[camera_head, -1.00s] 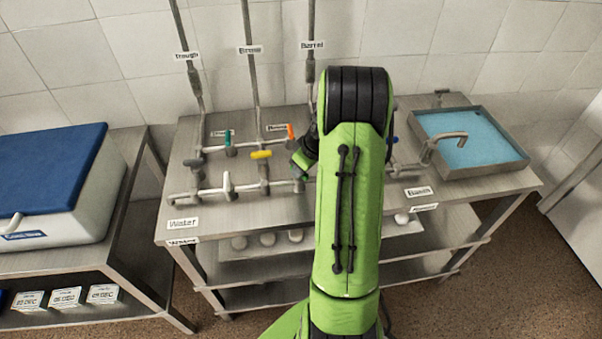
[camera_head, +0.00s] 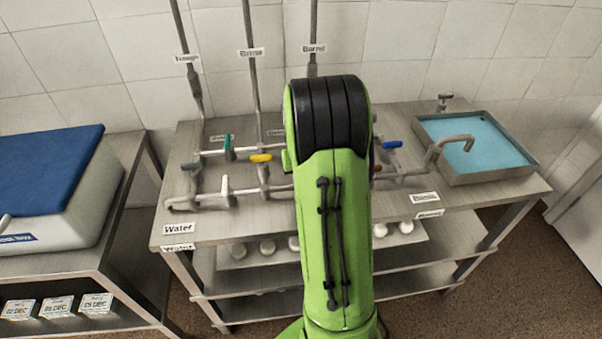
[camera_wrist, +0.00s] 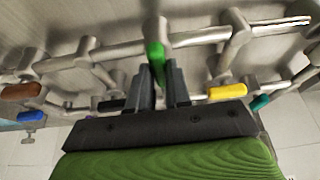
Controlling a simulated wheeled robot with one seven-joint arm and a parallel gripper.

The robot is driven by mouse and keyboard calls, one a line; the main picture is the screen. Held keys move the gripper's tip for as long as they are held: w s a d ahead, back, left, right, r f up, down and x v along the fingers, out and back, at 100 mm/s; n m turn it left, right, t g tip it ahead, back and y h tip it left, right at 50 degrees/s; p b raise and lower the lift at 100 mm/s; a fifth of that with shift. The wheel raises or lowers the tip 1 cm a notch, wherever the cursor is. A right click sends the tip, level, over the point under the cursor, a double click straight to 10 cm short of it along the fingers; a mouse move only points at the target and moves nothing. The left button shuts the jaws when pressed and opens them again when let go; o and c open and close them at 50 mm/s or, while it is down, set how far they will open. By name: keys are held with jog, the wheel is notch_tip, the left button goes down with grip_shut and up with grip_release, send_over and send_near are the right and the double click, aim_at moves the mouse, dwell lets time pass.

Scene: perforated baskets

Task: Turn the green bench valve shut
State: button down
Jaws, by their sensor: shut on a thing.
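The green valve handle (camera_wrist: 155,54) shows in the wrist view, on a grey pipe junction. My gripper (camera_wrist: 161,82) has a dark finger on either side of this handle and is shut on it. The handle's top end sticks out beyond the fingers, lying roughly across the pipe run. In the head view my green arm covers the gripper and this handle. A different, teal handle (camera_head: 228,146) stands at the back left of the pipework and also shows in the wrist view (camera_wrist: 260,102).
Nearby handles are yellow (camera_head: 261,158), white (camera_head: 225,186) and blue (camera_head: 392,144). A water basin (camera_head: 516,166) stands right; a blue-lidded box (camera_head: 45,178) is left.

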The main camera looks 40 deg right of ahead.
dwell(0.4)
jog(key=c, duration=1.1)
grip_release()
jog(key=shift+o, duration=0.2)
jog(key=p+v, duration=0.2)
jog(key=v, duration=1.3)
jog(key=shift+r+p, duration=0.3)
jog(key=shift+r, duration=0.1)
jog(key=shift+a, duration=0.2)
